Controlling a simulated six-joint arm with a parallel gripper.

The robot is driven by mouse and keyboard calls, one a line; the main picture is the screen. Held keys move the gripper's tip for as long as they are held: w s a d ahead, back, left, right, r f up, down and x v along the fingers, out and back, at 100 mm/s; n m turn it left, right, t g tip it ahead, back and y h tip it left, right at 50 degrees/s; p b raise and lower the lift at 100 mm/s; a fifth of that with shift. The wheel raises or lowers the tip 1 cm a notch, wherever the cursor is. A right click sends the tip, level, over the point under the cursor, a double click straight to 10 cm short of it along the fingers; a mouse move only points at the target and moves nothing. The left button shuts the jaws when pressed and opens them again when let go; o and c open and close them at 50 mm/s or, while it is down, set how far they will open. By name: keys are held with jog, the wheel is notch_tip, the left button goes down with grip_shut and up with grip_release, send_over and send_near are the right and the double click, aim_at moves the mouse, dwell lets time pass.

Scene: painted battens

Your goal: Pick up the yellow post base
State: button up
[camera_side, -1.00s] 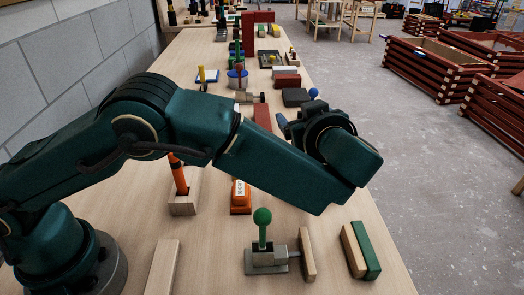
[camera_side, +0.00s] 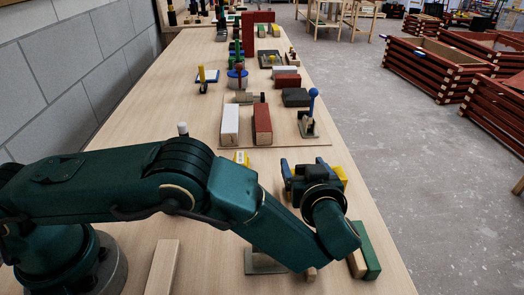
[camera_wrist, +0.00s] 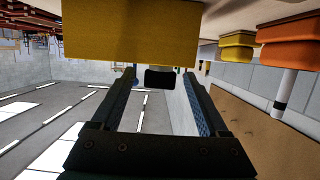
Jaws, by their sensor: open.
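A broad yellow block (camera_wrist: 130,38), which looks like the yellow post base, fills the top of the wrist view, in front of my fingers. My gripper (camera_wrist: 160,76) is open, its two fingers apart with nothing held; a small dark piece shows between them. In the side view, my gripper (camera_side: 313,168) is low over the bench, and yellow (camera_side: 341,174) shows just beside it. I cannot tell whether they touch. A second yellow piece (camera_side: 241,157) is behind my arm, partly hidden; I cannot tell whether it is also a post base.
An orange base (camera_wrist: 290,38) with a white post (camera_wrist: 285,90) shows in the wrist view. A white block (camera_side: 230,122), a red block (camera_side: 262,122) and a blue-knobbed piece (camera_side: 308,124) stand beyond my gripper. A green batten (camera_side: 366,252) lies at the right.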

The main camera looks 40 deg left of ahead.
grip_shut()
dwell(1.4)
